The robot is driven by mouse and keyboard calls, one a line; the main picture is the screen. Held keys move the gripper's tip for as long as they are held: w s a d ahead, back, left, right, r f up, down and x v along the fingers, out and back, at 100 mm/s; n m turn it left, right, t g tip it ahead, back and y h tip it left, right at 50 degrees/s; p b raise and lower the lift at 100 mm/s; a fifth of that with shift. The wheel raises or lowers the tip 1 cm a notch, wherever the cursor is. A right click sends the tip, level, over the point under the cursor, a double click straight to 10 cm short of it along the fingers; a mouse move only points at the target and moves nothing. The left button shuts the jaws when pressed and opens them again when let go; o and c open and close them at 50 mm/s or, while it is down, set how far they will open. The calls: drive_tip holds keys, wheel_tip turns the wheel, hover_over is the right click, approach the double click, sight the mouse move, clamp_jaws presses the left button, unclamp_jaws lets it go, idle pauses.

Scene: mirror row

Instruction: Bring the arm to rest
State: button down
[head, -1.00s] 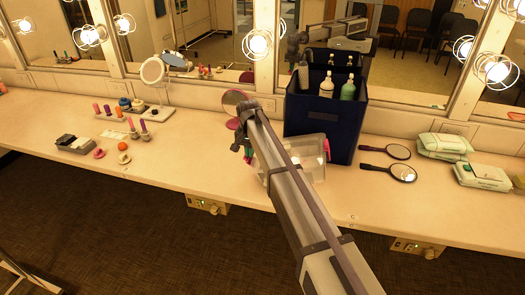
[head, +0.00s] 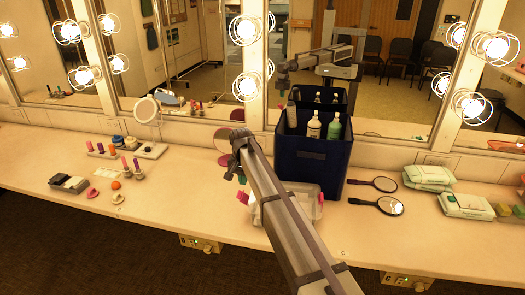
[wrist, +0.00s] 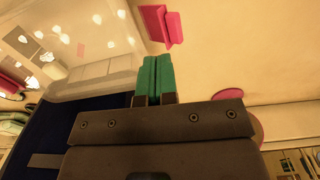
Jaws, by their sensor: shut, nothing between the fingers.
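My arm reaches from the bottom of the head view out over the counter (head: 150,195). My gripper (head: 240,180) is at its far end, above the counter, left of the dark blue bin (head: 310,165) and the clear box (head: 308,203). In the wrist view the green fingertips (wrist: 153,80) are pressed together with nothing between them. A pink piece (wrist: 163,25) lies beyond the fingertips; it also shows near the clear box in the head view (head: 243,197). The arm hides part of the clear box.
Bottles (head: 314,126) stand in the bin. Two hand mirrors (head: 378,205) and wipe packs (head: 465,205) lie to the right. Lipsticks, a round mirror (head: 146,110) and a dark tray (head: 69,183) are at left. Lit wall mirrors (head: 185,55) line the back.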

drive_tip(key=s+d, duration=0.1)
drive_tip(key=s, duration=0.1)
drive_tip(key=s+d+n, duration=0.1)
drive_tip(key=s, duration=0.1)
drive_tip(key=s+d+n, duration=0.1)
drive_tip(key=s, duration=0.1)
drive_tip(key=shift+s+f, duration=0.1)
drive_tip(key=s+d, duration=2.6)
drive_tip(key=s, duration=0.1)
drive_tip(key=shift+d, duration=0.1)
